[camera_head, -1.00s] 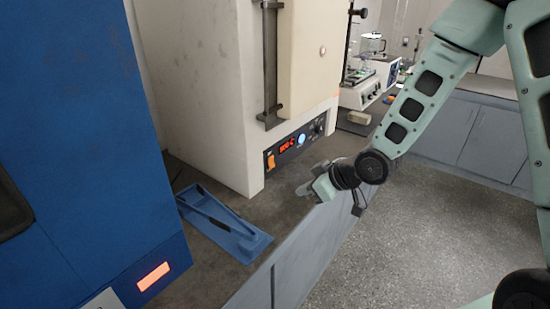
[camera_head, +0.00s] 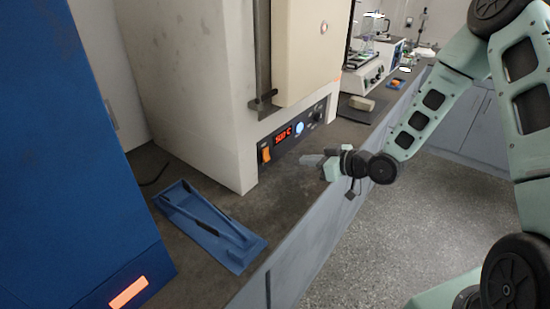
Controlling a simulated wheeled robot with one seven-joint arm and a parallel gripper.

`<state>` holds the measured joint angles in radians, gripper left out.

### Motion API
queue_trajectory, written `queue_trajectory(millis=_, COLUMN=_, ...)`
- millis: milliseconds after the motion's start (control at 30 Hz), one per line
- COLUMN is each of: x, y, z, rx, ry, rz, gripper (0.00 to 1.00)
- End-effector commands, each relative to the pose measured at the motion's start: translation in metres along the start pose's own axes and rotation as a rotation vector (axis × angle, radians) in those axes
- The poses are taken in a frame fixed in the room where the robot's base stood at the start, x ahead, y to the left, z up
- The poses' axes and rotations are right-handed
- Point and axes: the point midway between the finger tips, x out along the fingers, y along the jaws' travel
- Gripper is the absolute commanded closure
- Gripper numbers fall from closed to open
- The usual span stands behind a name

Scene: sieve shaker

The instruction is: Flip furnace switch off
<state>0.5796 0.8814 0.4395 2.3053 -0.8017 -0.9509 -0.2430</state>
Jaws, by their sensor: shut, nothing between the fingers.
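The furnace (camera_head: 190,90) is a large cream box on the bench. Its dark control panel (camera_head: 313,119) runs along the lower front and shows a lit red display (camera_head: 283,134). The orange furnace switch (camera_head: 266,154) is at the panel's left end, beside the display. A round blue-white button (camera_head: 299,128) is right of the display. My gripper (camera_head: 304,160) is shut and empty. It points left, in front of the panel and to the right of the switch in the picture, apart from it. Whether the switch is on or off is too small to tell.
A blue tray (camera_head: 246,255) with a long tool lies on the bench left of my gripper. A tall blue cabinet (camera_head: 75,150) stands at the left. More lab equipment (camera_head: 363,78) stands further along the bench. The grey floor right of the bench is clear.

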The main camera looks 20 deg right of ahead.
Motion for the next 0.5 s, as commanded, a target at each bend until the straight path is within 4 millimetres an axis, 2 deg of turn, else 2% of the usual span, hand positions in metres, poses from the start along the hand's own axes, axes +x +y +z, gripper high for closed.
queue_trajectory(millis=500, x=0.100, y=-0.001, z=-0.002, rx=0.000, ry=-0.001, rz=-0.002, gripper=1.00)
